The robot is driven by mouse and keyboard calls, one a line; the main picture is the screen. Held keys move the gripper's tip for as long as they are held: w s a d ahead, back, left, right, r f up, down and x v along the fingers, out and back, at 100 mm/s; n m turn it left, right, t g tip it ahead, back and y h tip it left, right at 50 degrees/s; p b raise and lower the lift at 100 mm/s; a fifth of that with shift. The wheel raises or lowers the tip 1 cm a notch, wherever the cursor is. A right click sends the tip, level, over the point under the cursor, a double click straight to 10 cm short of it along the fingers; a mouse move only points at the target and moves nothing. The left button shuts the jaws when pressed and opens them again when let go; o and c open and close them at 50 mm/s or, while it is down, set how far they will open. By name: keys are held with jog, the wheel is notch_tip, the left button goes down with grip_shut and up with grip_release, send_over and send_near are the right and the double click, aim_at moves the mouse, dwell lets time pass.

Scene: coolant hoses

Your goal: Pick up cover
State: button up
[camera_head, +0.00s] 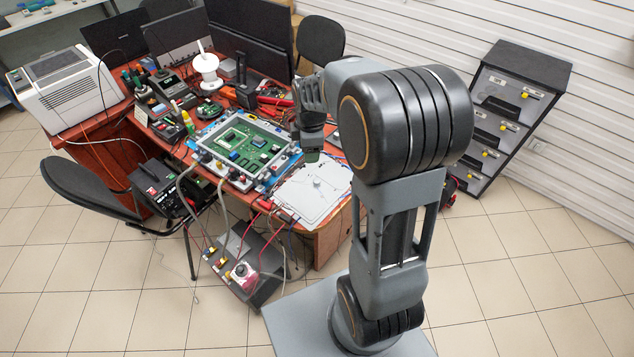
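A flat, pale panel that looks like the cover (322,200) lies at the right front of the red desk, with a small knob near its middle. My gripper (311,156) points down just behind the panel, between it and the green circuit board (247,147). It looks apart from the panel, but the gap is hard to judge. The fingers are small and dark, so I cannot see whether they are open. My arm hides the area right of the panel.
The board sits in a pale frame with hoses at its front edge. Red and dark cables hang from the desk to a test unit (240,262) below. Monitors, tools and a white printer (68,85) crowd the desk.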

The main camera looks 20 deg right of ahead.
jog(key=w+d+f+n+g+p, duration=0.1)
jog(key=w+d+f+n, duration=0.5)
jog(key=f, duration=0.3)
jog(key=n+p, duration=0.1)
jog(key=n, duration=0.1)
send_over(317, 180)
notch_tip(317, 180, down, 8)
jog(key=shift+r, duration=0.15)
jog(key=shift+f+p, duration=1)
jog(key=shift+f, duration=2.2)
jog(key=c, duration=1)
jog(key=shift+r, duration=0.15)
